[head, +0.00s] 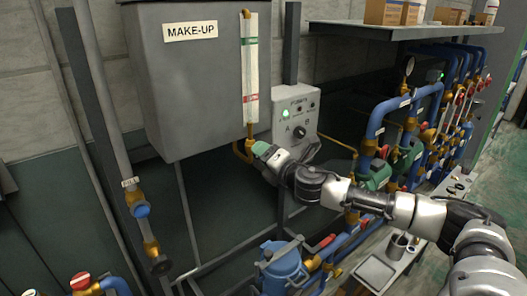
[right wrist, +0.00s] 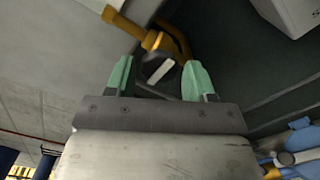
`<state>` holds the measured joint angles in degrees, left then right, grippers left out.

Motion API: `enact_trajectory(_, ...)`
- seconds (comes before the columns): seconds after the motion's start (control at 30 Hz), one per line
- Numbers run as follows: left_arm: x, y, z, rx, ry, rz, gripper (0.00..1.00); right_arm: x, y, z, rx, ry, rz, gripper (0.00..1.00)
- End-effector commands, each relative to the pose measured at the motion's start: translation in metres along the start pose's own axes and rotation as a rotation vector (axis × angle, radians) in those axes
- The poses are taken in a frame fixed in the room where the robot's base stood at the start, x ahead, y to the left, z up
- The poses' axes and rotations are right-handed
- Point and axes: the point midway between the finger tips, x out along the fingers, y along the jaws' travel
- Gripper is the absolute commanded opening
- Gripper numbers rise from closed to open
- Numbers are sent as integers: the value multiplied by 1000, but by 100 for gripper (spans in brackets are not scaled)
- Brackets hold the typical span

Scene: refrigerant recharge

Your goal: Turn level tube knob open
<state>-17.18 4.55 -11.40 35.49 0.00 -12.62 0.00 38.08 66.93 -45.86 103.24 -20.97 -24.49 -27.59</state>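The level tube (head: 250,75) is a clear upright tube with a white scale on the front of the grey MAKE-UP tank (head: 195,95). Brass pipework (head: 241,150) bends below it. My right gripper (head: 262,150) is at this pipework; its green finger hides the knob in the head view. In the right wrist view, the level tube knob (right wrist: 157,68) is dark and round with a white bar, on a brass fitting (right wrist: 150,40). My open right gripper (right wrist: 157,77) has a green finger on each side of the knob, with visible gaps. My left gripper is out of view.
A grey PUMPS control box (head: 297,115) with a lit green lamp stands right of the tube. Blue pipes and valves (head: 400,110) fill the right. A blue housing (head: 283,265) sits below.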

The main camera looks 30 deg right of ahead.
Motion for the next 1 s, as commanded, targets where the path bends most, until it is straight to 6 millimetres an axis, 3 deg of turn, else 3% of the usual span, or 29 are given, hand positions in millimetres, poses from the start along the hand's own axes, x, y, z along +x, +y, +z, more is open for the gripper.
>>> enact_trajectory(0.03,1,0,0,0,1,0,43,0,-1,0,0,0,-1,46)
enact_trajectory(0.23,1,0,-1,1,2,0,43,-1,-1,0,1,0,-2,16)
enact_trajectory(0.37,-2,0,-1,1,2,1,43,-1,-1,0,-22,0,-3,15)
enact_trajectory(0.73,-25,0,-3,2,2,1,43,-1,0,0,-356,2,-4,15)
enact_trajectory(1.0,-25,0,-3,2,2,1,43,-1,-3,-1,-395,2,-4,15)
